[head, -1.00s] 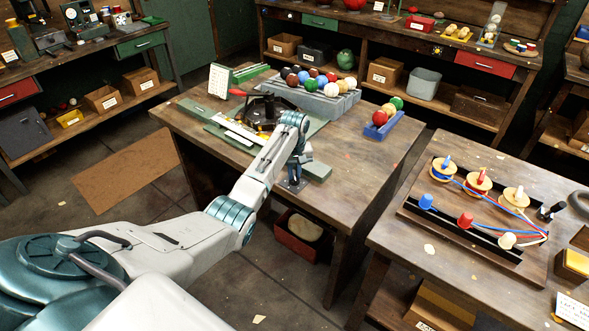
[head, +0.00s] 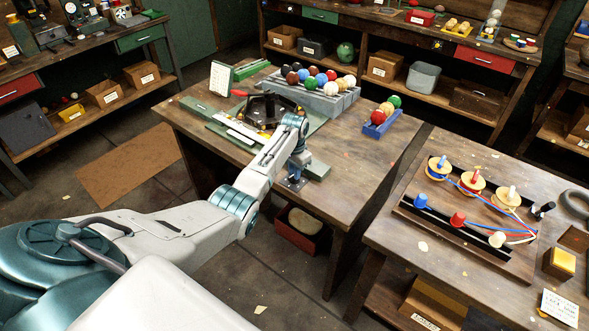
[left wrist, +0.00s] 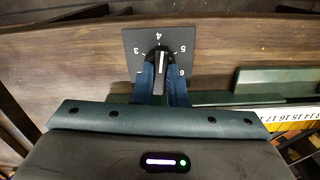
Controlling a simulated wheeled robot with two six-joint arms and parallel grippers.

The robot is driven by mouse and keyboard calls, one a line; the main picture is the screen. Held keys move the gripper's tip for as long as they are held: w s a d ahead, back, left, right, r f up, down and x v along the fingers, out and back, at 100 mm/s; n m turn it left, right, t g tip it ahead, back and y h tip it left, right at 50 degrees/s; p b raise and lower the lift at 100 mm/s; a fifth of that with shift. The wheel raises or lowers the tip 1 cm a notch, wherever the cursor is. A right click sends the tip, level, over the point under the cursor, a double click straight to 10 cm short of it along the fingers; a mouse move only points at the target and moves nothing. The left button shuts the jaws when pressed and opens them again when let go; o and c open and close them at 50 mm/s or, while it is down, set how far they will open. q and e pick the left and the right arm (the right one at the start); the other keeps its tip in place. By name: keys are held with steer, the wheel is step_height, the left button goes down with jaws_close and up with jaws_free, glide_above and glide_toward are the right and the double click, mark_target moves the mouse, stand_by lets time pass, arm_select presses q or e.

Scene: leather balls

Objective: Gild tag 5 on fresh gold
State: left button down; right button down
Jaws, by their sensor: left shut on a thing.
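My left gripper (head: 297,172) is at the near edge of the middle table. It is shut on a dark knob (left wrist: 162,58) with a light pointer line. The knob stands on a black square dial plate (left wrist: 133,40) with white numbers, among them 3, 4, 5 and 6; the plate also shows in the head view (head: 288,184). The line runs roughly along the picture's vertical, near the 4; the exact setting is hard to tell. Behind the gripper stands a dark press-like device (head: 262,112) with a red handle (head: 239,93). A numbered white and yellow strip (left wrist: 285,127) lies at right in the wrist view.
A grey rack (head: 330,102) of coloured balls stands at the back of the table. A blue tray (head: 381,126) with several balls is at right. A white card (head: 219,78) stands at left. The right table holds a board (head: 462,240) with spools. The table's right front is clear.

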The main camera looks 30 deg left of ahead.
arm_select(q)
steer(key=m+p, duration=0.1)
steer(key=m, duration=0.4)
steer(key=shift+r+m, duration=0.1)
steer(key=shift+m, duration=2.5)
steer(key=c, duration=1.4)
jaws_free()
steer(key=shift+c, duration=0.2)
step_height(320, 180, up, 11)
steer(key=b, duration=0.2)
steer(key=shift+b, duration=0.35)
